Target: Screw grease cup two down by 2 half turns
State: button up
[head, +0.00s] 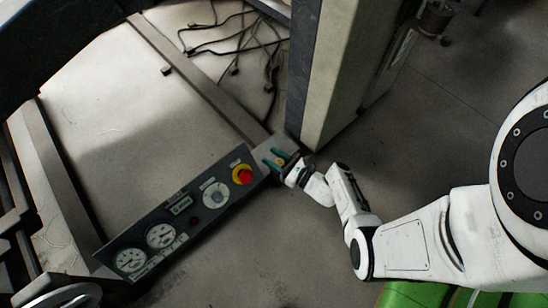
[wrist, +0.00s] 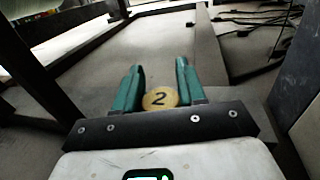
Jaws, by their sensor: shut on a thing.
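Grease cup two (wrist: 160,98) shows in the wrist view as a round brass-coloured cap marked with a dark "2". It sits between the two green fingers of my gripper (wrist: 160,88), which are shut on it. In the head view my gripper (head: 277,158) is at the right end of the control panel, close to the base of the pillar. There the cup (head: 281,161) is only a small yellowish spot between the fingers. The cup's lower part and its seat are hidden by the gripper.
The control panel (head: 205,233) carries gauges, a dial and a red emergency button (head: 242,174) just left of my gripper. A tall pillar (head: 343,75) stands close behind and to the right. Black cables (head: 245,50) lie on the floor at the back. Open floor lies right of the pillar.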

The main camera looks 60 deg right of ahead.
jog(key=shift+m+h, duration=0.3)
jog(key=shift+h, duration=0.1)
jog(key=m+h, duration=0.1)
jog(key=h, duration=0.1)
jog(key=m+g+h, duration=0.1)
jog(key=h, duration=0.1)
jog(key=shift+s+d+f+m, duration=0.1)
jog(key=shift+d+m, duration=0.1)
jog(key=shift+m, duration=0.1)
jog(key=shift+s+d+m+g+h, duration=0.1)
jog(key=shift+d+m+g+h, duration=0.1)
jog(key=shift+m+g+h, duration=0.75)
jog(key=shift+s+d+m+g+h, duration=0.15)
jog(key=shift+m+g+h, duration=0.4)
jog(key=shift+h, duration=0.75)
jog(key=shift+s+d+m+g+h, duration=0.15)
jog(key=shift+m+g+h, duration=0.35)
jog(key=shift+m+h, duration=0.6)
jog(key=shift+s+d+m+g+h, duration=0.1)
jog(key=shift+m+g+h, duration=0.9)
jog(key=shift+g, duration=0.3)
jog(key=shift+d+m+g+h, duration=0.1)
jog(key=shift+m+g+h, duration=0.85)
jog(key=shift+g, duration=0.35)
jog(key=shift+s+d+m+g+h, duration=0.15)
jog(key=shift+m+g+h, duration=0.2)
jog(key=shift+m+g, duration=0.65)
jog(key=shift+s+a+m+g+h, duration=0.1)
jog(key=shift+m+g+h, duration=0.35)
jog(key=shift+g, duration=0.85)
